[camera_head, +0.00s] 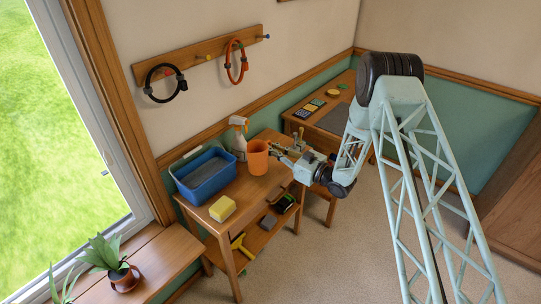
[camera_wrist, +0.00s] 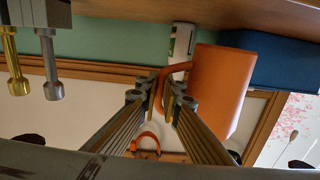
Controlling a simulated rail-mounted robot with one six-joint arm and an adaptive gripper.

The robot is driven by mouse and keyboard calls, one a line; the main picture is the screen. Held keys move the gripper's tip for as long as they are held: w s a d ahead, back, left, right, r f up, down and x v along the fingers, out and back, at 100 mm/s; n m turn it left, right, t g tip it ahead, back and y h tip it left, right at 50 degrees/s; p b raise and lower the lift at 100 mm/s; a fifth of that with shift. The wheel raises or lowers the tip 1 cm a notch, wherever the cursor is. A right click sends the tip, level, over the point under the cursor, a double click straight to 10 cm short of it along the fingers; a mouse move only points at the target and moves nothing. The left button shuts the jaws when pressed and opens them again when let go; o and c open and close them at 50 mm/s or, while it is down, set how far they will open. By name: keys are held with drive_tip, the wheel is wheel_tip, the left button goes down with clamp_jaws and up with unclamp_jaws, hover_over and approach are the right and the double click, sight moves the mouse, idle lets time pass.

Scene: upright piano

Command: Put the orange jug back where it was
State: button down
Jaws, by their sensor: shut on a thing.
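The orange jug (camera_head: 258,157) is at the wooden table's (camera_head: 252,192) back right part, beside the blue tub and the spray bottle. My gripper (camera_head: 273,150) reaches it from the right. In the wrist view, which is upside down, the jug (camera_wrist: 218,88) looks upright, and my gripper's fingers (camera_wrist: 163,92) are shut on its handle (camera_wrist: 178,68). I cannot tell whether the jug's base touches the table top or hangs just above it.
A blue tub (camera_head: 208,178) stands left of the jug, a white spray bottle (camera_head: 240,140) behind it. A yellow sponge (camera_head: 222,209) lies at the table's front left. A second table (camera_head: 333,112) stands beyond. Bare table top shows in front of the jug.

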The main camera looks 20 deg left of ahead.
drive_tip(key=shift+f+b, duration=0.35)
drive_tip(key=shift+f, duration=1.35)
drive_tip(key=shift+f, duration=0.15)
drive_tip(key=c, duration=2.8)
unclamp_jaws()
drive_tip(key=shift+r, duration=0.2)
drive_tip(key=shift+p+v, duration=0.6)
drive_tip(key=shift+v, duration=5.4)
